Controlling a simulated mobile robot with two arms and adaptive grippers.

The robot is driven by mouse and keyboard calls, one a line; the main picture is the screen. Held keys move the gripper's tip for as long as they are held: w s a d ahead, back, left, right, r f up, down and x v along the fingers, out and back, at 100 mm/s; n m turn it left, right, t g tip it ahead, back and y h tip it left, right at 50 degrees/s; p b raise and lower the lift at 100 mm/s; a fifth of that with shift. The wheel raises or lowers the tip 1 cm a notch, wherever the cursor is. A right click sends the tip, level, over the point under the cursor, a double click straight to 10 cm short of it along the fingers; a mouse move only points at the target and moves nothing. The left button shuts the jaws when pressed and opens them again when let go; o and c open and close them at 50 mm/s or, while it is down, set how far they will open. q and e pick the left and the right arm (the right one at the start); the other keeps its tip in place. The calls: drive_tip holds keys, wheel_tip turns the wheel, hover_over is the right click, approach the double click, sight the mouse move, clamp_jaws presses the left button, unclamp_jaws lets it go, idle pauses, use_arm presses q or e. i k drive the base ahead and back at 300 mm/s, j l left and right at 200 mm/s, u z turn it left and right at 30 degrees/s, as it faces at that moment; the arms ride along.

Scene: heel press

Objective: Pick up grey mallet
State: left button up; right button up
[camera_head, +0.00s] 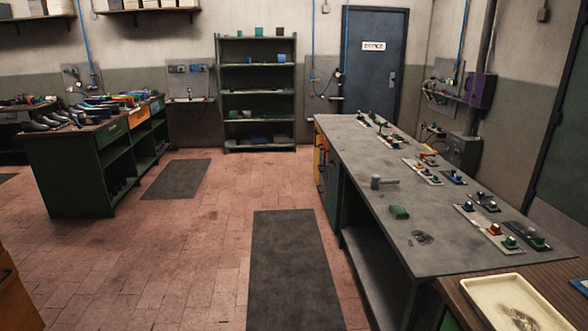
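A small grey mallet (377,183) rests on the long grey workbench (345,150) to the right of the middle. Its head is near the bench's left edge, and its handle points to the right. Neither of my grippers shows in the head view.
A green block (399,212) and a dark flat item (421,237) lie nearer on the bench. Several small fixtures line its right side. A cream tray (480,290) stands at front right. A dark mat (290,270) lies on open floor left of the bench. A green cabinet (70,180) stands left.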

sight(376, 179)
drive_tip(key=i, duration=2)
drive_tip(key=i+z, duration=0.35)
drive_tip(key=i+j+z, duration=0.1)
drive_tip(key=i+z, duration=0.25)
drive_tip(key=i+j+z, duration=0.25)
drive_tip(key=i+z, duration=0.15)
